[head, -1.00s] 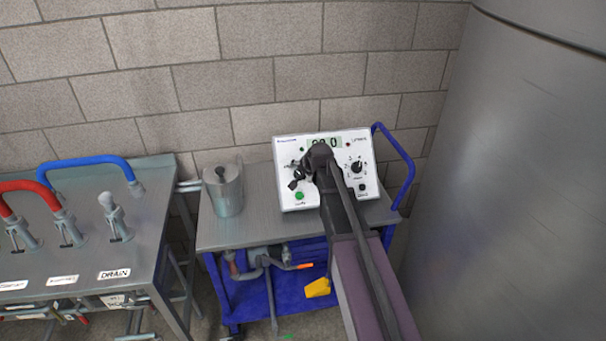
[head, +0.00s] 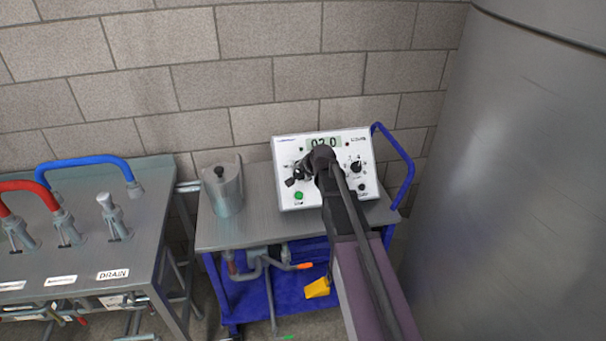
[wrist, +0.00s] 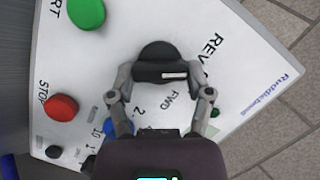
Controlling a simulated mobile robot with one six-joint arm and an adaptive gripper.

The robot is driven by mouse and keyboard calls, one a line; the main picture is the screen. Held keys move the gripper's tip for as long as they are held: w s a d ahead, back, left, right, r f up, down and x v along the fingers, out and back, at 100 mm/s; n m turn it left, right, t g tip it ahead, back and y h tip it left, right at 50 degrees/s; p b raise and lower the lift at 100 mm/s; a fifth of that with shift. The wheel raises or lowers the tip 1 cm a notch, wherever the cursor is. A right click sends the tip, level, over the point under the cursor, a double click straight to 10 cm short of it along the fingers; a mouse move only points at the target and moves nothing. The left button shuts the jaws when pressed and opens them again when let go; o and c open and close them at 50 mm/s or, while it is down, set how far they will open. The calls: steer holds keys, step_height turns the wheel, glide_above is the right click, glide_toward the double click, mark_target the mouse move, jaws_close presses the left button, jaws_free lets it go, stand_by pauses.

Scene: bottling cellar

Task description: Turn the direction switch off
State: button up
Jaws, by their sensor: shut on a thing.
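The direction switch (wrist: 160,63) is a black knob with a white pointer bar, between printed REV and FWD labels in the wrist view. The bar lies crosswise, and I cannot tell exactly which position it marks. My gripper (wrist: 165,82) is shut on the knob, one finger on each side. The switch sits on a white control panel (head: 284,165) on a blue cart against the wall. In the head view my gripper (head: 300,172) is at the panel's left half, and my arm hides part of its middle. The panel's display (head: 323,143) shows digits like 02.0.
A green START button (wrist: 87,12) and a red STOP button (wrist: 61,106) are near the switch. Another black dial (head: 356,168) is at the panel's right. A metal jug (head: 227,195) stands left of the panel. A large steel tank (head: 520,180) closes off the right side.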

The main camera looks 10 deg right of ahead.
steer(key=m, duration=0.1)
steer(key=m+b, duration=0.1)
steer(key=m, duration=0.2)
steer(key=shift+s+f+t+y, duration=0.2)
steer(key=shift+f+t+y, duration=0.1)
steer(key=shift+t, duration=0.1)
steer(key=shift+r+m+t+b, duration=0.1)
steer(key=shift+m+t+b, duration=0.4)
steer(key=shift+m, duration=0.7)
steer(key=o, duration=1.1)
steer(key=shift+a, duration=0.1)
steer(key=shift+c, duration=0.2)
steer(key=shift+o, duration=0.4)
steer(key=shift+w, duration=0.1)
steer(key=shift+r, duration=0.1)
